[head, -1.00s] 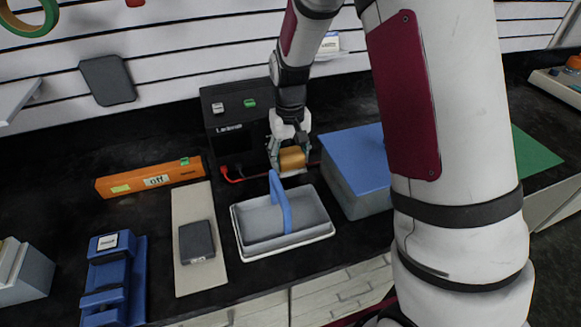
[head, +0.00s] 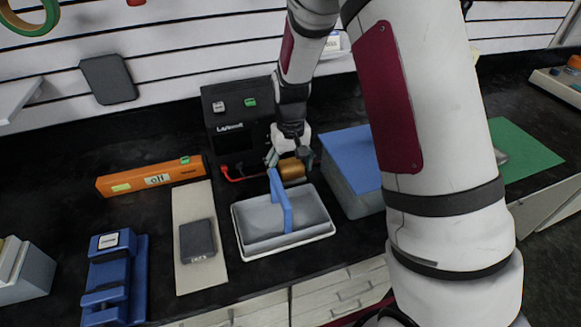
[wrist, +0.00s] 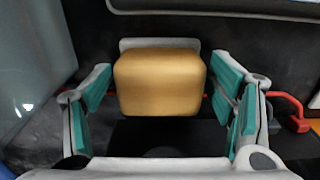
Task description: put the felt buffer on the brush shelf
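A tan-gold block (head: 292,169), possibly the felt buffer, sits just behind the grey tray with the blue handle. It also shows in the wrist view (wrist: 160,82), with a pale grey edge behind it. My gripper (head: 291,160) is over it. In the wrist view its teal-padded fingers (wrist: 163,88) stand apart on both sides of the block, with a visible gap at each side. A small labelled ledge (head: 335,46) on the slatted wall is partly hidden by my arm. A grey shelf (head: 18,98) juts from the wall at the left. I cannot tell which is the brush shelf.
The tray (head: 259,240) stands in front of the block. A black machine (head: 229,115) with red cables is behind it, a blue-topped box (head: 350,155) to the right. An orange level-like bar (head: 150,177), a dark block (head: 197,240) on a beige board and a blue rack (head: 113,275) are left.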

